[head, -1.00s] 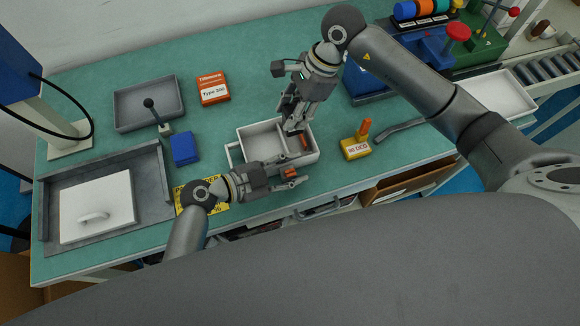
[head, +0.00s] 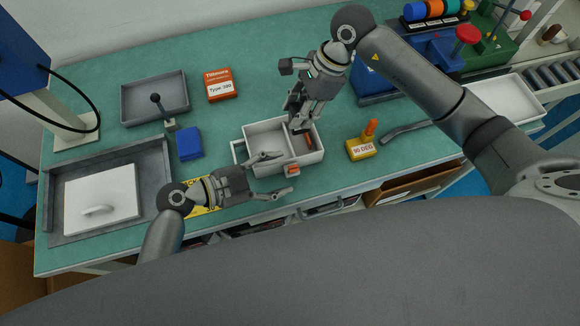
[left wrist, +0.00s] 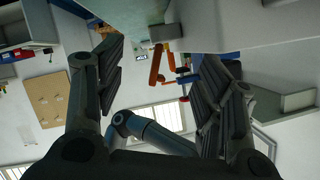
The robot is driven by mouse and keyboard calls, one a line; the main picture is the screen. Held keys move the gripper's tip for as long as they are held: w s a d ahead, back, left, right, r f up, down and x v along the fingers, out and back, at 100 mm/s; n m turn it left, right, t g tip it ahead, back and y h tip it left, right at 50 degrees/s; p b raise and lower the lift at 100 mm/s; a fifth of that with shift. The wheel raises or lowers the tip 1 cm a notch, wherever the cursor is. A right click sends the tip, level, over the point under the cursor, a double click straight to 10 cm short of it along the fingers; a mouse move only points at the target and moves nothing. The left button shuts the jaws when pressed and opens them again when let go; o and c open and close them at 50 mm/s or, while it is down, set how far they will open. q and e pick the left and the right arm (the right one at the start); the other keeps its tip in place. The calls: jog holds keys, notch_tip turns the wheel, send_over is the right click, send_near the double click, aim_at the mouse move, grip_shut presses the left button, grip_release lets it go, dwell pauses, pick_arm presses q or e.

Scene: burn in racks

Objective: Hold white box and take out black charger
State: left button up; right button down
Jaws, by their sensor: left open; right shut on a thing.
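The white box (head: 262,169) stands open on the green bench in the head view, divided into compartments. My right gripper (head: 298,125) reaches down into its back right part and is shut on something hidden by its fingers. I cannot tell whether that is the black charger or a box wall. A small dark and reddish piece (head: 308,139) lies in the right compartment.
A blue block (head: 188,143) and a grey tray with a white lid (head: 100,205) are at left. A yellow block with an orange peg (head: 361,149) stands right of the white box. The bench's front edge is close.

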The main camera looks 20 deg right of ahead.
pick_arm(q)
jog(key=v, duration=0.6)
jog(key=shift+a, duration=0.3)
